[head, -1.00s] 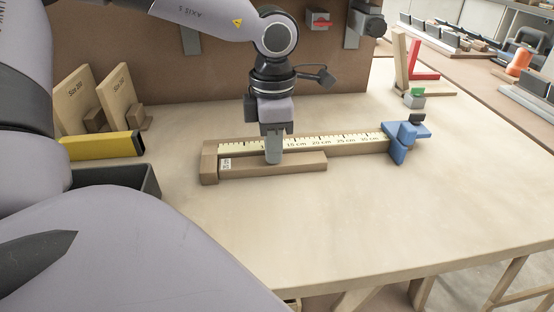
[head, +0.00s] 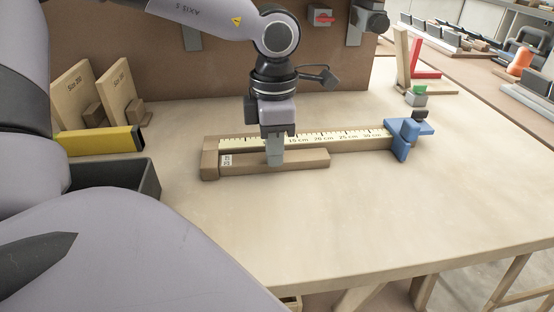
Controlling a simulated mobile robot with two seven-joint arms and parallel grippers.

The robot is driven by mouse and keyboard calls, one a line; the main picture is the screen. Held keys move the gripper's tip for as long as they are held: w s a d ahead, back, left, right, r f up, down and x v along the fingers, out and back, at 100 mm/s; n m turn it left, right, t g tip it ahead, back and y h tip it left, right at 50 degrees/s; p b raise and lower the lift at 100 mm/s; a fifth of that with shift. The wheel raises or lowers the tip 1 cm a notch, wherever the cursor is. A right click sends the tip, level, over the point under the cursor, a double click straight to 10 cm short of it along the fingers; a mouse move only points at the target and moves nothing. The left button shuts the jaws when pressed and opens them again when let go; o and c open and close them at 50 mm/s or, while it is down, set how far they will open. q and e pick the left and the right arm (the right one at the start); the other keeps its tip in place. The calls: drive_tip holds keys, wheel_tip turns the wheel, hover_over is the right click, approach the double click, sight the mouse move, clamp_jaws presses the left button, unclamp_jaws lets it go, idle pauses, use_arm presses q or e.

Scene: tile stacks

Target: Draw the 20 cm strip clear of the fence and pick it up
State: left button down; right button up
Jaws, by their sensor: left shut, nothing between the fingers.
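The strip's left end is at the fence's end block (head: 210,163). Any narrow gap between strip and fence is too small to tell. My left gripper (head: 275,160) points down over the strip's middle, fingers shut and empty. Its tips overlap the strip; whether they touch it I cannot tell. They hide part of strip and scale. My right gripper is out of view.
A blue stop (head: 404,140) sits at the fence's right end. A black bin (head: 150,182), a yellow-and-black bar (head: 95,142) and upright size boards (head: 124,88) stand at left. The wooden table (head: 400,215) is clear in front and at right.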

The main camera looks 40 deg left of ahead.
use_arm(q)
drive_tip(key=shift+s+d+f+b, duration=0.35)
drive_tip(key=shift+s+d+b, duration=0.2)
drive_tip(key=shift+s+d, duration=0.15)
drive_tip(key=shift+s+d+b, duration=0.45)
drive_tip(key=shift+s+d, duration=0.2)
drive_tip(key=shift+d, duration=0.05)
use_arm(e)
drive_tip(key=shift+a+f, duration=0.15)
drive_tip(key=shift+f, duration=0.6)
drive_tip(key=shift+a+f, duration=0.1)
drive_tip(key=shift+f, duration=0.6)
use_arm(q)
drive_tip(key=shift+r, duration=0.1)
drive_tip(key=shift+r+p, duration=0.75)
drive_tip(key=shift+r, duration=0.35)
drive_tip(key=r+p, duration=0.1)
drive_tip(key=r, duration=0.1)
drive_tip(key=r+p, duration=0.1)
drive_tip(key=r, duration=0.1)
drive_tip(key=shift+w+d+p, duration=0.2)
drive_tip(key=shift+w+p, duration=0.1)
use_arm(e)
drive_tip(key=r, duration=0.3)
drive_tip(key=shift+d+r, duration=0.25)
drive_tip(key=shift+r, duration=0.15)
